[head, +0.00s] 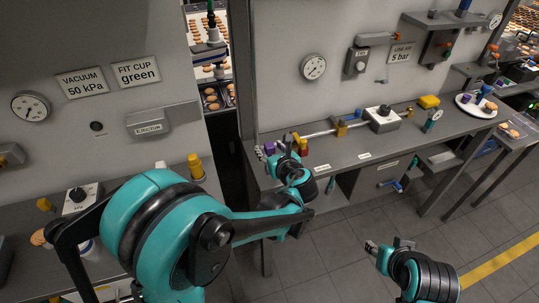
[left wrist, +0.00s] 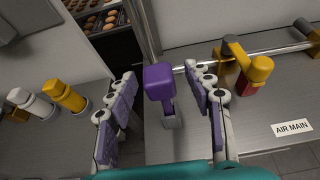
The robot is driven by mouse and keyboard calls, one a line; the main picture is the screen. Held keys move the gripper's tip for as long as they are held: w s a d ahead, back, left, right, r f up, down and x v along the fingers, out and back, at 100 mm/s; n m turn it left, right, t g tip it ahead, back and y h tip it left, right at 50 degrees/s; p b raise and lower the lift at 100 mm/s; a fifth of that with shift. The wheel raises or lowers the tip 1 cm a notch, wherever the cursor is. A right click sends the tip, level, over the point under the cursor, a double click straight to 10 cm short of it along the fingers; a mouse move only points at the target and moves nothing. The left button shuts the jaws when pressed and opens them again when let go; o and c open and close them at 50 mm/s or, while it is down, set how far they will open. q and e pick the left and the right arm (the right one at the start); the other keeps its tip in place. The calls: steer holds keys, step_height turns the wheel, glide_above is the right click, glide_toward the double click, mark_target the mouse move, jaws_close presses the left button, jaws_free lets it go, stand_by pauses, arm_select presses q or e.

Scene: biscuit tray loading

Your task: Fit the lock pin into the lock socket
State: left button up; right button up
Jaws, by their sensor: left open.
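A purple pin with a blocky head (left wrist: 159,82) stands upright on the bench; I take it for the lock pin. It also shows in the head view (head: 269,148). Its narrower shaft runs down to a small grey block (left wrist: 172,121), perhaps the lock socket; I cannot tell how they are joined. My left gripper (left wrist: 160,76) is open, with its fingers on both sides of the purple head and apart from it. In the head view my left gripper (head: 273,154) is at the bench's left end. My right gripper (head: 387,246) hangs above the floor at lower right, its opening unclear.
A yellow-handled part with a red base (left wrist: 259,70) stands close right of my left fingers. A metal pipe (head: 318,133) runs behind it to a grey box (head: 382,119). Yellow and white fittings (left wrist: 68,97) stand on the left bench. A gap separates the benches.

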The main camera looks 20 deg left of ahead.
arm_select(q)
steer(key=shift+w+a+f, duration=0.2)
steer(key=shift+w, duration=0.1)
steer(key=shift+s+r, duration=0.1)
jaws_close()
